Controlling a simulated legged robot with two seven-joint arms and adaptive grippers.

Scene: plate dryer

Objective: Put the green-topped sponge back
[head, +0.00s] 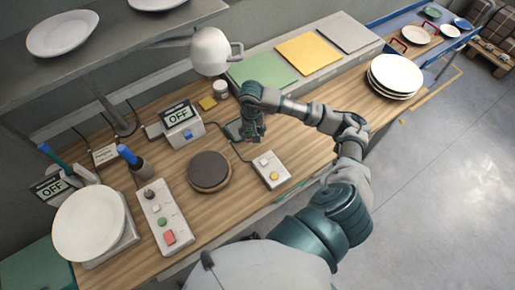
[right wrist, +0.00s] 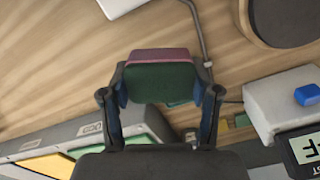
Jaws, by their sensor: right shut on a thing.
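The sponge (right wrist: 160,82) is in the right wrist view, with a dark green face and a pinkish-mauve layer along its far edge. My right gripper (right wrist: 162,88) is shut on it, one finger at each side. In the head view my right gripper (head: 250,136) is over the wooden table, between the OFF box and the small two-button panel. The sponge is mostly hidden there by the gripper. I cannot tell whether it touches the table. My left gripper is not in view.
An OFF display box (head: 183,126) stands left of the gripper, with a round dark disc (head: 209,171) in front. A button panel (head: 269,170) with a cable lies close by. Green (head: 262,71), yellow (head: 308,51) and grey pads lie behind. Stacked plates (head: 395,74) stand right.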

